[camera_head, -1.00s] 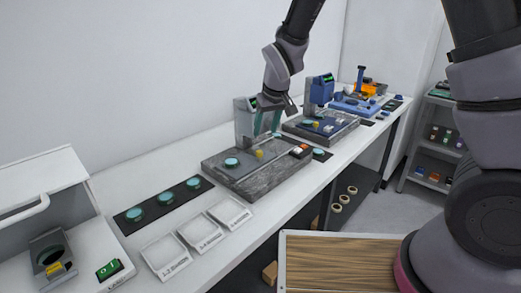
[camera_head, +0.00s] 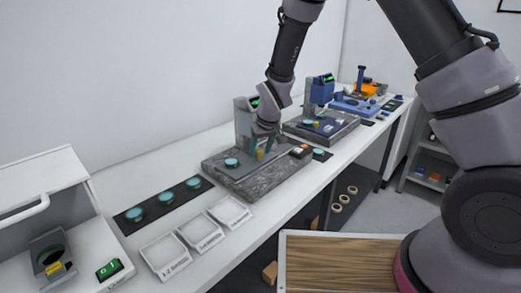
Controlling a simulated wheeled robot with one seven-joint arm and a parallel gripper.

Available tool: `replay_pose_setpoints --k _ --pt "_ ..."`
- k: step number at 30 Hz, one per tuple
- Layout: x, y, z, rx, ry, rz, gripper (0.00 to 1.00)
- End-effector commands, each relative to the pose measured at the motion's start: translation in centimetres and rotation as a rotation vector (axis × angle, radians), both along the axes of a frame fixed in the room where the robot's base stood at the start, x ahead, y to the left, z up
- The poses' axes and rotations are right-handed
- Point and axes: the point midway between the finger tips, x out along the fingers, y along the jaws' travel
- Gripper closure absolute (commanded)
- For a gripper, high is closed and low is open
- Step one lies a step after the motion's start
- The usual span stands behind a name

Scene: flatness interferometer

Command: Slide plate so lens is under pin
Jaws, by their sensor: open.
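The nearer grey station has a dark stone-like base (camera_head: 243,185) with a sliding plate on it, mostly a dark strip. A teal lens (camera_head: 232,163) lies at the plate's left end. A yellow knob (camera_head: 259,154) stands to the right of the lens. My gripper (camera_head: 263,147) is open and low over the plate, its teal fingers close around or beside the knob; I cannot tell if they touch it. The grey upright (camera_head: 243,118) with a green display stands behind. The pin is hidden behind my gripper.
A black strip with several teal lenses (camera_head: 165,198) lies left of the base, with labelled white trays (camera_head: 228,210) in front. A blue station (camera_head: 321,92) stands farther right.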

Motion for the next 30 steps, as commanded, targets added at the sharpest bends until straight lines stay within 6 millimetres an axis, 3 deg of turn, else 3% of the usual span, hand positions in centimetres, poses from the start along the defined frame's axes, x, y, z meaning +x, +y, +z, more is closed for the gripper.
replay_pose_setpoints --k 1,3,6,30 --pt "-0.01 -0.01 0.01 0.0 0.0 0.0 0.41" --pt "-0.01 -0.01 0.01 0.0 0.0 0.0 0.68" --pt "-0.02 -0.02 0.01 0.0 0.0 0.0 1.0" --pt "-0.04 -0.03 0.02 0.0 0.001 0.0 1.0"
